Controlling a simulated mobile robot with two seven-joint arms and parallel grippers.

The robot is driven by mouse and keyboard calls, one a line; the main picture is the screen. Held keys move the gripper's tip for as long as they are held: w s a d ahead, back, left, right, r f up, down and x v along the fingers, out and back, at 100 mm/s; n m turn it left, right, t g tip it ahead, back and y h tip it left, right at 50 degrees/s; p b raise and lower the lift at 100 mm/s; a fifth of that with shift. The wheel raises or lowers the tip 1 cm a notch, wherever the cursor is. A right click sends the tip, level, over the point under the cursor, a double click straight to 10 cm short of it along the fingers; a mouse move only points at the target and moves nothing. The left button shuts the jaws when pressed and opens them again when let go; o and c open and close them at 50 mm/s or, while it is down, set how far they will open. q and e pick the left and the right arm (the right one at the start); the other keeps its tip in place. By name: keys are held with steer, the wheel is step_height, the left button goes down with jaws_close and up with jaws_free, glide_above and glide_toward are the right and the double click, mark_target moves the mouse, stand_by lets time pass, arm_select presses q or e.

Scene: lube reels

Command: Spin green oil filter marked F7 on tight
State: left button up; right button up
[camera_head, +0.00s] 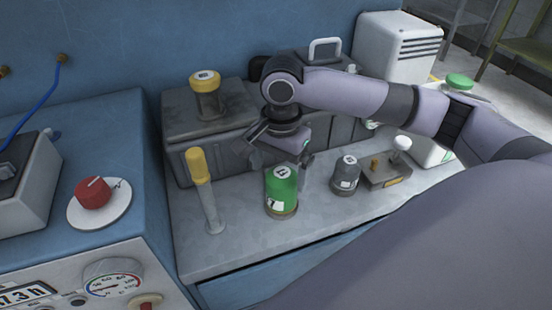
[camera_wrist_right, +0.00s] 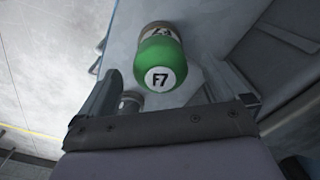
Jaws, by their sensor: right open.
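The green oil filter marked F7 (camera_head: 281,188) stands upright on the grey bench top, on a brownish round base. In the right wrist view the filter (camera_wrist_right: 160,62) shows its F7 top label between the fingers. My right gripper (camera_head: 279,148) is open just above and behind the filter. Its fingers also show in the right wrist view (camera_wrist_right: 168,98), apart, with the filter ahead of them. I cannot tell from these views whether a finger touches it. My left gripper is not in view.
A grey canister (camera_head: 346,175) stands right of the filter, and a small box with knobs (camera_head: 386,175) beyond it. A yellow-handled tool (camera_head: 204,185) stands to the left. A dark metal box (camera_head: 205,120) with a yellow-capped part on top is behind. The bench's front strip is clear.

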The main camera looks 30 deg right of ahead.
steer(key=shift+w+d, duration=0.15)
steer(key=shift+d, duration=0.3)
steer(key=shift+d+f, duration=0.1)
steer(key=shift+f, duration=0.2)
steer(key=shift+f+b, duration=0.85)
steer(key=shift+f, duration=2.35)
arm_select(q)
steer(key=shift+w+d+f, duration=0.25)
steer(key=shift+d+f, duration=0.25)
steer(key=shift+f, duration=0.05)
